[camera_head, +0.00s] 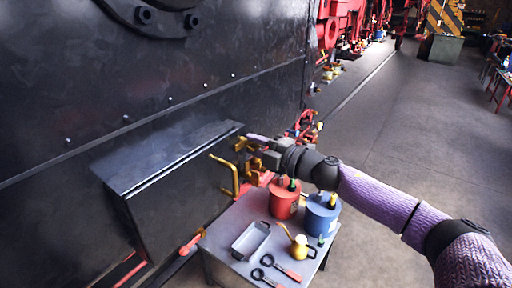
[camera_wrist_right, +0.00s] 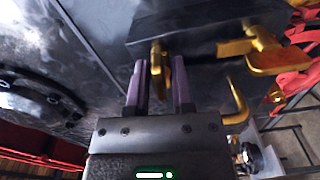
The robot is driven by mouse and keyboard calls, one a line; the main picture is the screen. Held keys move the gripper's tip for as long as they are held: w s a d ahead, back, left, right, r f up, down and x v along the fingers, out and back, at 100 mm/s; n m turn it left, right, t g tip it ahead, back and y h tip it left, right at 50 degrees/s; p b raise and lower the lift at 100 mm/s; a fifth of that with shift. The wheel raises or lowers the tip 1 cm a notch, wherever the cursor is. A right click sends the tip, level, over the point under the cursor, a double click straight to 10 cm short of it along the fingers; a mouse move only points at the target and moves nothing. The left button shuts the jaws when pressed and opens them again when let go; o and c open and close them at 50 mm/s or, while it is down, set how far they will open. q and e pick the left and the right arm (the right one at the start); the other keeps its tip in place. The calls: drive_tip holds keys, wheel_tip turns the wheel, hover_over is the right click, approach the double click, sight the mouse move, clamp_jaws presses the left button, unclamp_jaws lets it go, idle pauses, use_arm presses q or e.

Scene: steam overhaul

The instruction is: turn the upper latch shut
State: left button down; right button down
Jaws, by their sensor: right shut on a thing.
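A dark metal box (camera_head: 185,200) is fixed to the side of the large black body, with yellow latch parts at its right end. My right gripper (camera_head: 256,139) is at the upper part of that end. In the right wrist view its two purple fingers (camera_wrist_right: 160,85) are shut on a yellow latch piece, the upper latch (camera_wrist_right: 158,60). In the head view the gripper partly hides this latch. A second yellow latch part (camera_wrist_right: 258,50) and a bent yellow handle (camera_wrist_right: 237,102) are beside it; the handle also shows in the head view (camera_head: 232,178). My left gripper is not in view.
A grey cart (camera_head: 222,228) below holds a red can (camera_head: 284,200), a blue can (camera_head: 321,216), a small tray (camera_head: 250,241), a yellow oil can (camera_head: 301,247) and tools. Red parts (camera_head: 303,127) stand just beyond the gripper. The floor at right is open.

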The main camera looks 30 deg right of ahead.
drive_tip(key=shift+n, duration=0.9)
drive_tip(key=c, duration=0.7)
unclamp_jaws()
drive_tip(key=b+v, duration=0.2)
drive_tip(key=v, duration=0.8)
drive_tip(key=shift+f, duration=0.1)
